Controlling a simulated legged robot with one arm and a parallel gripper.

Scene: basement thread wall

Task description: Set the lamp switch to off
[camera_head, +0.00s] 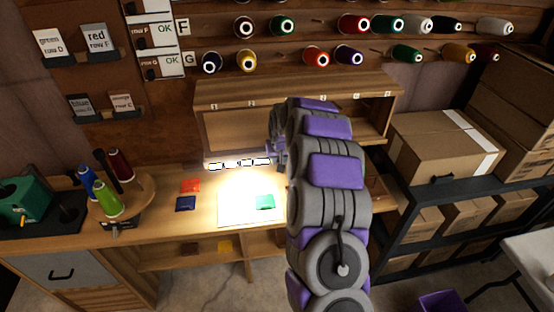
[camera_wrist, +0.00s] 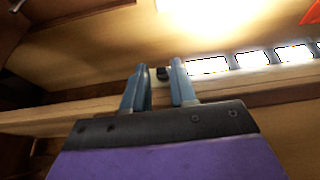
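The lamp (camera_head: 240,162) is a strip with several bright lit panels under the front of the wooden cubby shelf, and it lights the desk below. In the wrist view its lit panels (camera_wrist: 247,61) run to the right of my gripper. A small dark knob (camera_wrist: 163,74), which looks like the lamp switch, shows at the strip's left end. My gripper (camera_wrist: 161,72) is open, its two blue-grey fingers apart with the knob showing between their tips. I cannot tell if they touch it. In the head view my arm hides the switch and most of the gripper.
The cubby shelf (camera_head: 228,93) stands just above the lamp. A pale lit sheet (camera_head: 236,208) and coloured squares lie on the desk. A round stand (camera_head: 138,194) with thread spools is at left. Cardboard boxes (camera_head: 445,145) fill a dark rack at right.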

